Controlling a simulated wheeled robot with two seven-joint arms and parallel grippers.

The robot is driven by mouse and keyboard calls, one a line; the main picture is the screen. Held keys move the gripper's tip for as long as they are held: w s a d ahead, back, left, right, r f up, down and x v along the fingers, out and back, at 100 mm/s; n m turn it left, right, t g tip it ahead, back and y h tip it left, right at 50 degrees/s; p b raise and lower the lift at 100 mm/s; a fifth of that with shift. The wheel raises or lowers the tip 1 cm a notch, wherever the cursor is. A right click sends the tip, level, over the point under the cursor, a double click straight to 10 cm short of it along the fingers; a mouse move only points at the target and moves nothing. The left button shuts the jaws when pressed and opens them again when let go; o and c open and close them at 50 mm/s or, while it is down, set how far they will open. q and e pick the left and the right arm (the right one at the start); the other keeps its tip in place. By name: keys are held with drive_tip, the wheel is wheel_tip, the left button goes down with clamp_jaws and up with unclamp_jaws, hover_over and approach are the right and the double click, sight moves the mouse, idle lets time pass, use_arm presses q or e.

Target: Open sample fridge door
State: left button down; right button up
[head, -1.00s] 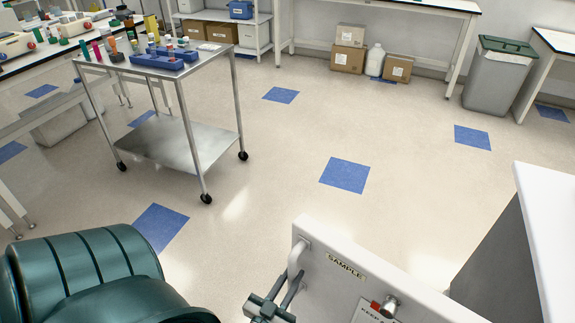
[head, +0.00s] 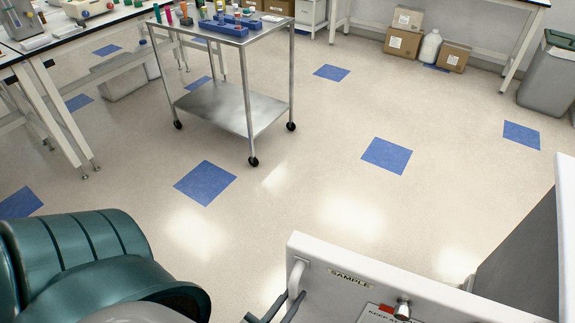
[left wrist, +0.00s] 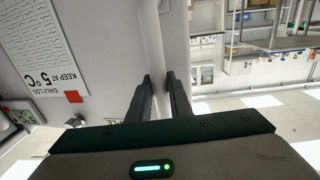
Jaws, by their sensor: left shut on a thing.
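The white sample fridge door (head: 445,300), with a "SAMPLE" label and a round lock, stands at the bottom of the head view. It stands away from the fridge body (head: 566,230) at the right edge, with floor showing between their upper parts. The white handle (head: 294,275) is at the door's left end. My left gripper (head: 288,302) is shut on this handle; its lower part is cut off by the frame. In the left wrist view the two dark fingers (left wrist: 162,85) are close together beside the door's front (left wrist: 105,30). My right gripper is not in view.
A steel cart (head: 225,105) with blue racks stands on the floor beyond the door. A lab bench (head: 60,60) is at the upper left. Boxes (head: 404,42) and a grey bin (head: 548,82) are at the back. The floor between door and cart is clear.

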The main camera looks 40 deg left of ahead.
use_arm(q)
drive_tip(key=shift+s+d, duration=0.5)
drive_tip(key=shift+s, duration=0.35)
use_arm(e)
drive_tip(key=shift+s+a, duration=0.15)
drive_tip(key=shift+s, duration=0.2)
use_arm(q)
drive_tip(key=c, duration=1.9)
unclamp_jaws()
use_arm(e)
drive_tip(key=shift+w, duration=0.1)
use_arm(q)
drive_tip(key=shift+s, duration=0.1)
